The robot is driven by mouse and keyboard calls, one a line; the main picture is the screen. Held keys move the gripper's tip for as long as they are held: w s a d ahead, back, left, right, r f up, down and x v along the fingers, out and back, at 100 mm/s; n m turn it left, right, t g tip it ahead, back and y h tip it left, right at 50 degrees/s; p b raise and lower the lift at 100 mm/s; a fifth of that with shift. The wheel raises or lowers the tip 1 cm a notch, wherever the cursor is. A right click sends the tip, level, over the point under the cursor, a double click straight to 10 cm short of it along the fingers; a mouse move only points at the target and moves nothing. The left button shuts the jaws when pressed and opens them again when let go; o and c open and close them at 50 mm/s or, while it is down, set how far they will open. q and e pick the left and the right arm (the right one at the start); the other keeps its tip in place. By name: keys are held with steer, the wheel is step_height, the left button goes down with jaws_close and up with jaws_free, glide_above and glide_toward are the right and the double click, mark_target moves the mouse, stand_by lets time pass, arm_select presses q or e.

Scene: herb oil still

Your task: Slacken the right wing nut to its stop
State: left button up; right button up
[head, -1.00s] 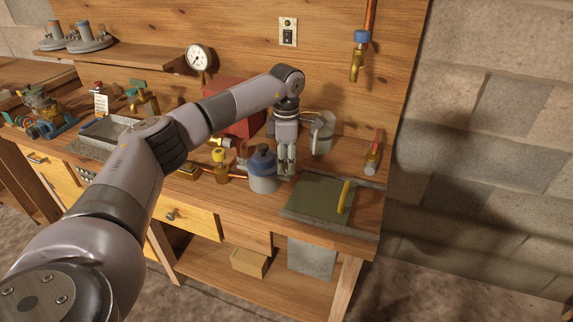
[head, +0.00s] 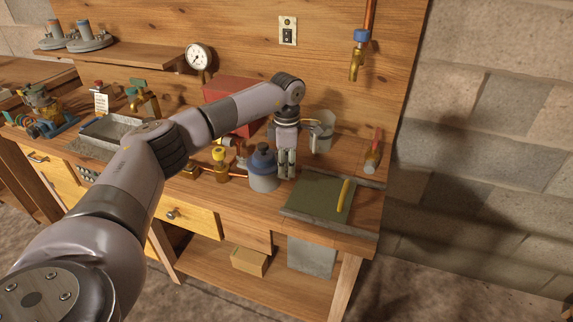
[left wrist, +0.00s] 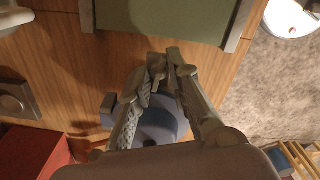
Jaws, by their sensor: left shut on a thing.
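The still pot (head: 262,177) is a grey-blue vessel with a dark blue top, standing on the bench. My left gripper (head: 286,174) points down close against the pot's right side. In the left wrist view its fingertips (left wrist: 166,62) are drawn together on a small grey piece, which I take to be the right wing nut; the fingers hide most of it. The pot's blue body (left wrist: 160,122) shows between and behind the fingers. How far the nut is turned cannot be seen. My right gripper is out of view.
A green mat in a grey frame (head: 308,191) with a yellow stick (head: 343,196) lies to the right of the pot. A brass valve with a yellow cap (head: 219,163) stands to the left. A light metal jug (head: 325,135) and a red box (head: 222,91) are behind.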

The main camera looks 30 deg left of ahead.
arm_select(q)
steer(key=shift+a+r, duration=0.1)
jaws_close()
steer(key=shift+r+n+p, duration=0.1)
steer(key=shift+n+p, duration=0.4)
steer(key=shift+n, duration=0.4)
steer(key=shift+n+p, duration=0.3)
steer(key=shift+n, duration=0.8)
steer(key=shift+a, duration=0.1)
steer(key=o, duration=0.8)
jaws_free()
steer(key=shift+f, duration=0.2)
